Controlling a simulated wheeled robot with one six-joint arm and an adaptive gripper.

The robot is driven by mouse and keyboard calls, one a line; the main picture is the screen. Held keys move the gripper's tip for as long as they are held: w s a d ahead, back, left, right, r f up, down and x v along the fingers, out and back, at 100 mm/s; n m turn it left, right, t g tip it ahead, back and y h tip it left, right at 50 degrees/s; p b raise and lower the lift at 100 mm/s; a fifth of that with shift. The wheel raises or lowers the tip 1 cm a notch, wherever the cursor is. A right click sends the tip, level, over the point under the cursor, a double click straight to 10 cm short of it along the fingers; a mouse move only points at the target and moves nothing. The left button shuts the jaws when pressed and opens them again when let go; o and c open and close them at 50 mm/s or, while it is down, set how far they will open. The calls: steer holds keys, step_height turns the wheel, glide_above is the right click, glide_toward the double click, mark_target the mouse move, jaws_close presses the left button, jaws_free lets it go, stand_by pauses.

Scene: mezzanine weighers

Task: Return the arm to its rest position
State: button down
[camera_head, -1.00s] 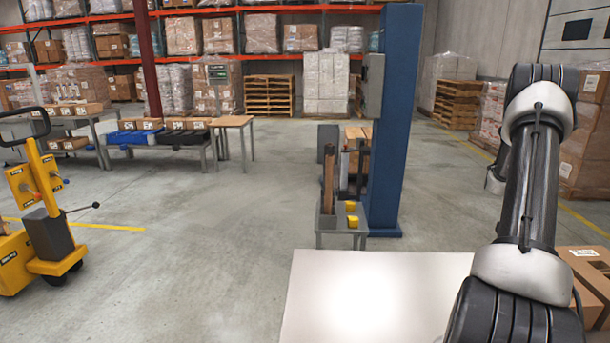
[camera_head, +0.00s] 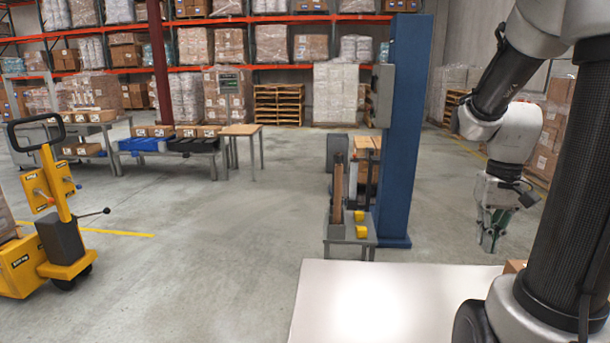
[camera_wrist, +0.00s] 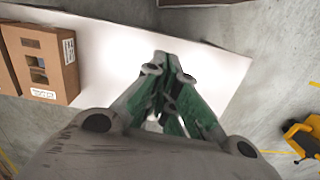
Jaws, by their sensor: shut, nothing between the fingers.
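My arm is raised and folded at the right of the head view. My gripper (camera_head: 491,243) hangs from it, pointing down, to the right of the blue column. In the wrist view my gripper (camera_wrist: 164,58) has its green-sided fingers together at the tips, with nothing between them. Below it in the wrist view lies the white tabletop (camera_wrist: 215,70). The gripper is apart from the tabletop and touches nothing that I can see.
A cardboard box (camera_wrist: 42,58) sits at the left in the wrist view. A blue column (camera_head: 405,130) and small grey stand (camera_head: 340,233) are ahead. A yellow pallet truck (camera_head: 62,240) stands left. The middle floor is open.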

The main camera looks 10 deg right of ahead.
steer(key=s+a+r+n+t, duration=0.4)
steer(key=a+r, duration=0.5)
steer(key=a, duration=0.3)
steer(key=shift+s+t, duration=0.55)
steer(key=shift+t, duration=0.05)
steer(key=shift+d, duration=0.2)
